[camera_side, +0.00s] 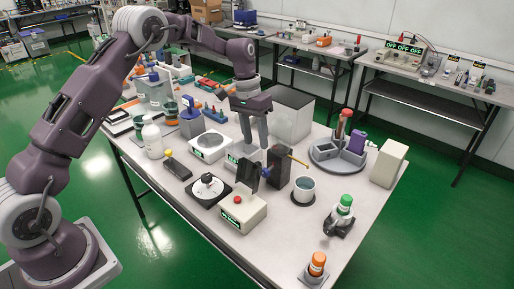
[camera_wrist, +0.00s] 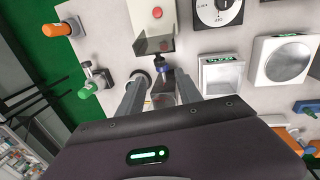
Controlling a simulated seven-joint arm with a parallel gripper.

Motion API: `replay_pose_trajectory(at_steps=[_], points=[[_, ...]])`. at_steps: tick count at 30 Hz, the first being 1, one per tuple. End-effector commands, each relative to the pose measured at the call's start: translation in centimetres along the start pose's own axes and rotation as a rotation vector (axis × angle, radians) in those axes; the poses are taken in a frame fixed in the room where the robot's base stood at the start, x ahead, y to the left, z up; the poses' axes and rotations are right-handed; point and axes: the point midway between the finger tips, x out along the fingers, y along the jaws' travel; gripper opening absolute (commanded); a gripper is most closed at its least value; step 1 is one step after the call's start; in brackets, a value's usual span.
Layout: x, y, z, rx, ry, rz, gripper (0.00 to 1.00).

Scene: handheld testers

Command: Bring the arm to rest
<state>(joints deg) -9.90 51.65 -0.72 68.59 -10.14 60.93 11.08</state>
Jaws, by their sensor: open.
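My gripper (camera_side: 254,142) hangs fingers down over the middle of the table (camera_side: 165,205). In the wrist view its two fingers (camera_wrist: 158,88) stand apart with a gap between them. I see nothing held in the gap. A blue-tipped dark thing (camera_wrist: 162,65) shows beyond the fingers, and part of what lies between and below them is hidden by the gripper body. In the side view the fingertips are close behind a black upright holder (camera_side: 249,170); I cannot tell whether they touch anything.
A control box with a red button (camera_side: 240,211) stands at the front. A round grey tray (camera_side: 322,157) and a grey box (camera_side: 292,115) stand behind. Free table lies at front right.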

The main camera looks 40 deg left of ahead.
Motion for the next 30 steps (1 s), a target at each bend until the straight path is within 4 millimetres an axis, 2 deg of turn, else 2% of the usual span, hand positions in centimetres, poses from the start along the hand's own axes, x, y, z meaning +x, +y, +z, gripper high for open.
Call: replay_pose_trajectory(at_steps=[8,11,13,15,17,18,20,21,24,27,30], points=[[-0.4,0.1,0.1,0.001,0.003,-0.001,0.42],[-3.6,1.1,1.3,0.009,0.033,-0.015,0.42],[-7.7,2.4,3.6,0.022,0.075,-0.034,0.42],[-12.0,3.8,7.1,0.033,0.125,-0.057,0.42],[-15.1,4.8,10.7,0.044,0.17,-0.075,0.42],[-16.8,5.3,13.3,0.05,0.202,-0.087,0.42],[-18.7,6.0,17.6,0.061,0.25,-0.101,0.42],[-19.6,6.2,20.5,0.066,0.285,-0.111,0.42],[-20.2,6.4,27.3,0.08,0.363,-0.129,0.42],[-19.2,6.1,32.5,0.09,0.425,-0.139,0.42],[-17.9,5.7,35.4,0.096,0.465,-0.145,0.42]])
